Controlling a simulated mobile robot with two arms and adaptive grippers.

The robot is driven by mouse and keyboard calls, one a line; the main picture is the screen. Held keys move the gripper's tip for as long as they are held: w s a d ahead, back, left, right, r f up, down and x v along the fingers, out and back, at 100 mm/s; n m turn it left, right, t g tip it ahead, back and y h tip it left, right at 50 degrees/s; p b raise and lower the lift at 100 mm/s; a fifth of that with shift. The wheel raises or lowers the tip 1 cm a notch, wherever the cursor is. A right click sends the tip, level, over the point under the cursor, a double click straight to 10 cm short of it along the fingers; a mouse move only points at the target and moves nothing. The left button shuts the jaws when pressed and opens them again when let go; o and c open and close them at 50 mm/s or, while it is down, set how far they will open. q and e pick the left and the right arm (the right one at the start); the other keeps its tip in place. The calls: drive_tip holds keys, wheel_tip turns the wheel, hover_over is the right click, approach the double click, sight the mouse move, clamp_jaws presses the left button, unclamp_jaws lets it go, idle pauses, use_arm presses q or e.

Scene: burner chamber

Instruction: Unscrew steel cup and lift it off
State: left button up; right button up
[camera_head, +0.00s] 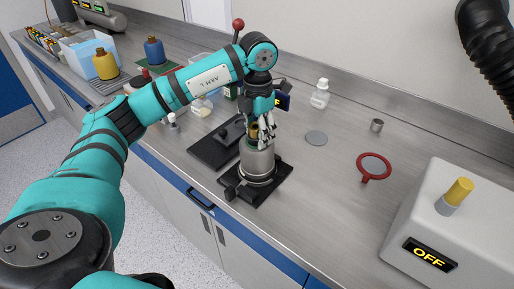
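The steel cup (257,163) is a grey metal cylinder standing upright on a black base plate (270,187) on the bench. A small gold-coloured part shows at its top, between the fingers. My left gripper (262,134) points down right over the cup, with its fingers around the top part. The fingers partly hide the top of the cup. I cannot tell whether they touch or grip it. My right gripper is not in view.
A black plate with a dark fixture (230,132) lies left of the cup. A white box reading OFF (460,220) is at far right.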

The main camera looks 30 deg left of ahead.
use_arm(q)
drive_tip(key=o, duration=0.6)
